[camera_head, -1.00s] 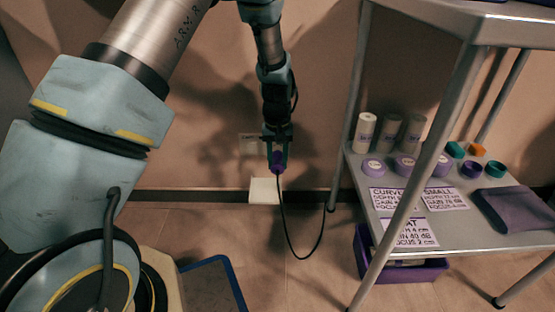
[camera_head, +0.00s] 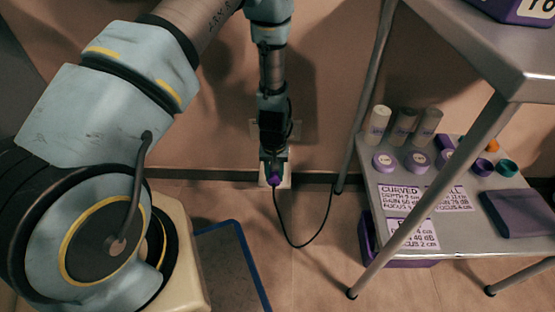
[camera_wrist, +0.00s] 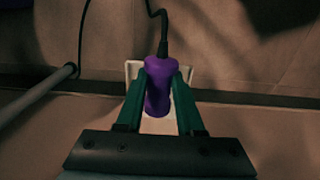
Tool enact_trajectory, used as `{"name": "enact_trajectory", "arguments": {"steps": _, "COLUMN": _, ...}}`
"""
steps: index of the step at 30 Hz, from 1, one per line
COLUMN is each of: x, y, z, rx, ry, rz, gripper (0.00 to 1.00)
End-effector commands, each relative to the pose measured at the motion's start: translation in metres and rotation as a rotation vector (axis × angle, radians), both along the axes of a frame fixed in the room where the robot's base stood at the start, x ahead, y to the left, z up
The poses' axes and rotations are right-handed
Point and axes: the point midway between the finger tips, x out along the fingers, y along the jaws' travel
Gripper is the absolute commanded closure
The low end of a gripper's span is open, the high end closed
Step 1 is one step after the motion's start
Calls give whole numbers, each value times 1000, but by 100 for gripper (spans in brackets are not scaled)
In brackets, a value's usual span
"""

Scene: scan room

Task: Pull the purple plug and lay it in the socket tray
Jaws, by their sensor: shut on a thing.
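My gripper (camera_head: 273,170) is shut on the purple plug (camera_head: 274,181) and points down, close to the wall. The plug also shows between the two green fingers in the wrist view (camera_wrist: 158,92), with its black cord leading away. I cannot tell whether the plug touches the tray.
A wall socket plate (camera_head: 292,129) is behind my wrist. The cord (camera_head: 290,238) loops down to the right toward the metal cart leg (camera_head: 350,130). A blue-edged mat (camera_head: 248,262) lies on the floor.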

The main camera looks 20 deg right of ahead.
Motion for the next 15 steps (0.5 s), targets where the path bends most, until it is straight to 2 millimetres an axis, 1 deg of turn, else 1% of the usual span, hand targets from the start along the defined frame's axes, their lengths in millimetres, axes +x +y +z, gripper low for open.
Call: {"name": "enact_trajectory", "arguments": {"steps": 15, "x": 25, "y": -12, "z": -11, "rx": -1, "ry": -2, "rz": 0, "gripper": 100}}
